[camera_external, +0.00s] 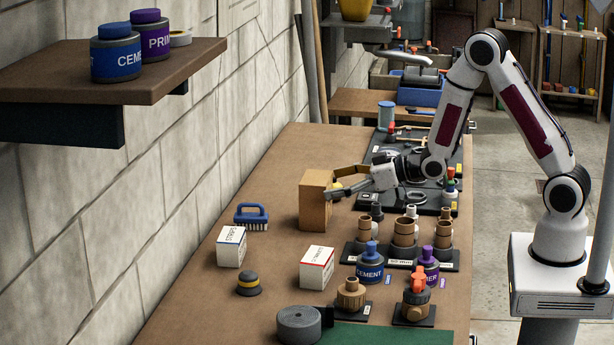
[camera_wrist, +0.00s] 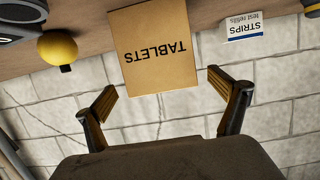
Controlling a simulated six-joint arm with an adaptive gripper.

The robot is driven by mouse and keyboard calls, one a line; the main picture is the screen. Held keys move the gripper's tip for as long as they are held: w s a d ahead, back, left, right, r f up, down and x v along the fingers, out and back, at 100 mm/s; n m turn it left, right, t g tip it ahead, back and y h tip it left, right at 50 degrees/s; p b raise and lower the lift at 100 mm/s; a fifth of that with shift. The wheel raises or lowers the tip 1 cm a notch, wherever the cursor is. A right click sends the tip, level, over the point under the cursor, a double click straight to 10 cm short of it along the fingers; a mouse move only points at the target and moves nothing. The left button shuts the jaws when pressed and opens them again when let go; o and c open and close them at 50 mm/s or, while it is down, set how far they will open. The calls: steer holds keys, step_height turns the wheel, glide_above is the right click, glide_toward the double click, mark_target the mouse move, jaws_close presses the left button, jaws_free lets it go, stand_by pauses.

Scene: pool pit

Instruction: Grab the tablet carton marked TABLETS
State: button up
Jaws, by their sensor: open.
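The tan carton (camera_external: 314,207) stands upright on the brown bench, left of my gripper. In the wrist view the carton (camera_wrist: 155,50) reads TABLETS, upside down, and lies ahead between the lines of the two fingers. My gripper (camera_external: 340,182) is open, with its fingers pointing left at the carton. In the wrist view my gripper (camera_wrist: 164,90) has nothing held between its fingers. The fingertips look close to the carton's near face; I cannot tell whether they touch it.
A yellow ball-like item (camera_wrist: 58,47) is beside the carton. A white strips box (camera_external: 230,248), another white box (camera_external: 316,268) and a blue brush (camera_external: 251,216) stand nearer the camera. Brown fittings (camera_external: 404,232) crowd the bench's right side. A block wall (camera_external: 180,190) runs along the left.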

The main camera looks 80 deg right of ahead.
mark_target(316, 189)
steer(key=shift+w, duration=0.15)
steer(key=shift+f+x, duration=0.1)
steer(key=shift+x, duration=1.1)
steer(key=shift+f+x, duration=0.15)
steer(key=shift+x, duration=1.1)
steer(key=shift+a, duration=0.1)
steer(key=shift+c, duration=0.3)
steer(key=shift+r, duration=0.1)
steer(key=c, duration=1.6)
